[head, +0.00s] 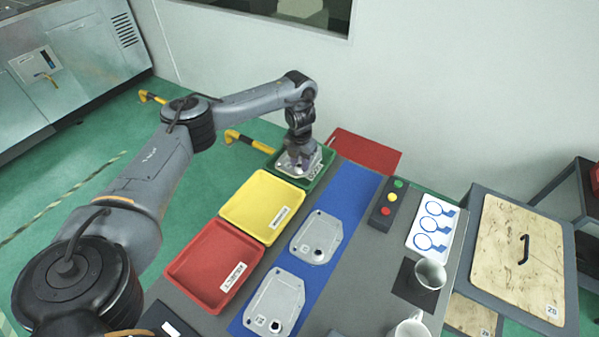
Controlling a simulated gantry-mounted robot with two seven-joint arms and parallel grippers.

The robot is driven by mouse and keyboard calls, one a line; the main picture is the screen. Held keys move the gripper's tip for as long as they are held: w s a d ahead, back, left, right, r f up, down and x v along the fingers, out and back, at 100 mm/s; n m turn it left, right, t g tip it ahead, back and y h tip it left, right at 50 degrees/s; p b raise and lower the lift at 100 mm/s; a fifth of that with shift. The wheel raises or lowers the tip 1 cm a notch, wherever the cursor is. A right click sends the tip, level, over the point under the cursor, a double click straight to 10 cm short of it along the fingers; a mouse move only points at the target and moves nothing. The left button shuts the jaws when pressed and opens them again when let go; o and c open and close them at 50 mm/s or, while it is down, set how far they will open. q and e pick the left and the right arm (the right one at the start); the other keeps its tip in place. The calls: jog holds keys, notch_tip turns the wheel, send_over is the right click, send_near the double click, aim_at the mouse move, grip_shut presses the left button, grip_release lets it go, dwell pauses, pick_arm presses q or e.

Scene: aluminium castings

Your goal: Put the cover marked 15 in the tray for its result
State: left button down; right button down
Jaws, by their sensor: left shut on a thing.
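My left gripper (299,160) is over the green tray (313,182) at the far end of the row. It is shut on a grey metal cover (308,170), which is at the green tray; I cannot tell whether it touches the tray floor. The number on this cover is too small to read. Two more covers lie on the blue mat: one (318,238) beside the yellow tray and one (275,303) nearer. The yellow tray (250,208) and the red tray (207,262) are empty, each with a white label. My right gripper is not in view.
To the right are a button box (388,204), a white card with blue rings (432,227), and two mugs, one (428,276) on a dark square. A wooden lid with a handle (520,255) is further right. The blue mat (352,190) is clear at its far end.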

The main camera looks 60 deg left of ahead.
pick_arm(q)
jog(key=shift+w+a+f+b, duration=0.25)
jog(key=shift+a+f, duration=0.1)
jog(key=shift+a, duration=0.15)
jog(key=shift+w+a+f+b, duration=0.1)
jog(key=shift+w+a+f, duration=0.2)
jog(key=shift+a, duration=0.15)
jog(key=shift+f+b, duration=1.4)
jog(key=shift+f, duration=0.7)
jog(key=shift+r, duration=0.1)
jog(key=c, duration=0.8)
grip_release()
